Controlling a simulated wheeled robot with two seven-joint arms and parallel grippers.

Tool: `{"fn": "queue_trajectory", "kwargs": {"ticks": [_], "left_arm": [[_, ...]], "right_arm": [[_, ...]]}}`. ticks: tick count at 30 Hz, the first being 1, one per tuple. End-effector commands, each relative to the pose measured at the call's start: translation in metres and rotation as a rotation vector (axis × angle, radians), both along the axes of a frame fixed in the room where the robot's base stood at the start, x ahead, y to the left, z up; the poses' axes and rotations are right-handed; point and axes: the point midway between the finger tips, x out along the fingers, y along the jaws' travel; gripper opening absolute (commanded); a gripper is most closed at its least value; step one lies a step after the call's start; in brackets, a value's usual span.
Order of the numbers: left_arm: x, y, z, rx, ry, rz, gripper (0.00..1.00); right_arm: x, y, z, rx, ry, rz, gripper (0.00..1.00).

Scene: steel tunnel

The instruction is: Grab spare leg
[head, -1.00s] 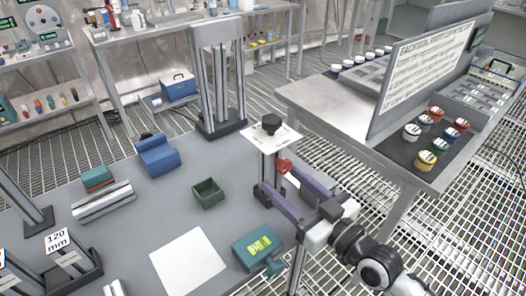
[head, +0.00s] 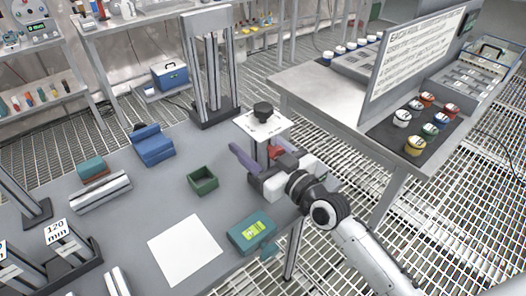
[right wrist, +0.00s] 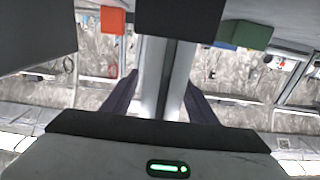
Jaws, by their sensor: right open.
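A silver upright post (head: 261,153) stands at the table's far right edge, under a white square plate (head: 248,120) with a black knob (head: 263,112) on top. A red part (head: 275,152) sits beside it. No label shows which piece is the spare leg; this post is the one at my gripper. My right gripper (head: 258,155) is open, with its purple fingers reaching to either side of the post. In the right wrist view the silver post (right wrist: 180,75) shows between the two open fingers (right wrist: 161,82). My left gripper is out of view.
A green open box (head: 203,181), a teal case (head: 250,233), a white sheet (head: 186,248) and a lying silver rail (head: 100,193) are on the table. A blue block (head: 152,147) and a tall silver frame (head: 212,70) stand behind. A steel bench (head: 310,95) is at right.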

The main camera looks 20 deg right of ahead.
Motion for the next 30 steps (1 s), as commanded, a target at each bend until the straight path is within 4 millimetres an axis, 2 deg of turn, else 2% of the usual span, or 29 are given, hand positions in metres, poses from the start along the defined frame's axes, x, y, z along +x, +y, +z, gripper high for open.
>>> {"fn": "queue_trajectory", "kwargs": {"ticks": [1, 9, 11, 20, 23, 30], "left_arm": [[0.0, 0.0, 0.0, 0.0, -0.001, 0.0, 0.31], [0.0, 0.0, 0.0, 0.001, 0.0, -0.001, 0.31], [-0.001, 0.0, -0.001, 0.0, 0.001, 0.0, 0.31], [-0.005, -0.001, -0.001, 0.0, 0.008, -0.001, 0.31], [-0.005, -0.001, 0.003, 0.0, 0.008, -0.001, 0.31], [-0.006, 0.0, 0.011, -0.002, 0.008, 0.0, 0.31]], "right_arm": [[0.0, 0.0, 0.0, 0.0, 0.0, 0.0, 0.53], [0.0, 0.0, 0.0, 0.0, -0.001, 0.0, 0.08], [0.0, 0.0, 0.0, 0.0, -0.001, 0.0, 0.0], [0.0, 0.0, 0.007, 0.003, -0.008, -0.001, 0.0], [0.0, 0.0, 0.02, 0.005, -0.01, -0.001, 0.0], [0.0, 0.0, 0.068, 0.004, -0.011, -0.001, 0.0]]}}
